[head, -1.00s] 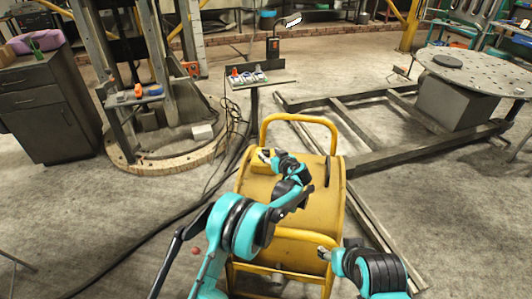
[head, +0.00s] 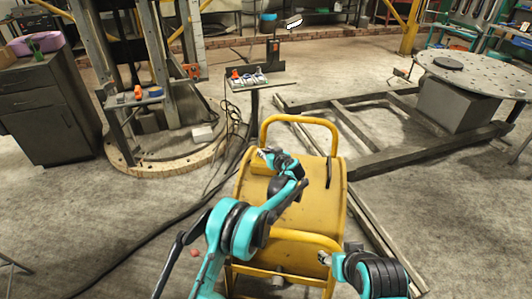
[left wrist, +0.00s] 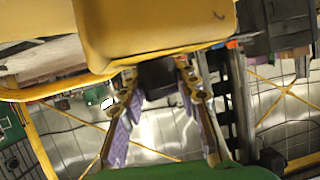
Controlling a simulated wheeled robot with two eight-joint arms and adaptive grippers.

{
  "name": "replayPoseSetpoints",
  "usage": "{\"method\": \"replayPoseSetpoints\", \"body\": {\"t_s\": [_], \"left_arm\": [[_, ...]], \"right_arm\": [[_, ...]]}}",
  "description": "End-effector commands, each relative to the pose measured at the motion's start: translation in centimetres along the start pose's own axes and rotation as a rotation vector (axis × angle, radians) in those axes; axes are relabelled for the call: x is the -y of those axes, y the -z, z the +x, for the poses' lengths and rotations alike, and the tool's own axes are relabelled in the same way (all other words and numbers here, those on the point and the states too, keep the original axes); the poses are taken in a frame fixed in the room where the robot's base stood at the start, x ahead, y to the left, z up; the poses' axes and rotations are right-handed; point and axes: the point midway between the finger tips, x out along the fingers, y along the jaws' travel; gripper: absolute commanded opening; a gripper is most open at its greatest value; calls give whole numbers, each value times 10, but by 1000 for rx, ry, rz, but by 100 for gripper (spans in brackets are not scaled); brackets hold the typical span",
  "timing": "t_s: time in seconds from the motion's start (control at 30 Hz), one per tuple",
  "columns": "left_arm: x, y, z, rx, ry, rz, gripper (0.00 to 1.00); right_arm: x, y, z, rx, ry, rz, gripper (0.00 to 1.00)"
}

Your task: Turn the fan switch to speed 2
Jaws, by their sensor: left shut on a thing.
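The yellow drum fan (head: 300,205) stands in the middle of the head view, with yellow tube handles. My left gripper (head: 264,154) is at the fan's upper left side. In the left wrist view its two fingers (left wrist: 158,82) stand on either side of a dark block, the fan switch (left wrist: 157,74), just by the yellow fan housing (left wrist: 150,30). The gripper is shut on it. Its speed marks and pointer do not show, so the setting cannot be read. My right gripper (head: 325,258) is low at the fan's front right; its fingers are too small to judge.
A small stand (head: 249,84) with coloured items is behind the fan. A grey cabinet (head: 45,110) and a machine column on a round base (head: 165,155) stand at left. A steel frame (head: 375,140) and round perforated table (head: 475,72) are at right. A dark cable crosses the left floor.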

Motion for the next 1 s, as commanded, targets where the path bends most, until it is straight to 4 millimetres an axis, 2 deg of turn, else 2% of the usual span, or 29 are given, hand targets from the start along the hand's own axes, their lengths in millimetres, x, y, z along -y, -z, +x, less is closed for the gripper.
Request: {"method": "replayPoseSetpoints", "body": {"t_s": [0.37,1.0], "left_arm": [[2,1,0,-7,-107,44,3],[2,2,0,-32,-526,212,3]], "right_arm": [[0,1,-1,0,0,0,51],[0,2,-3,0,0,0,51]]}}
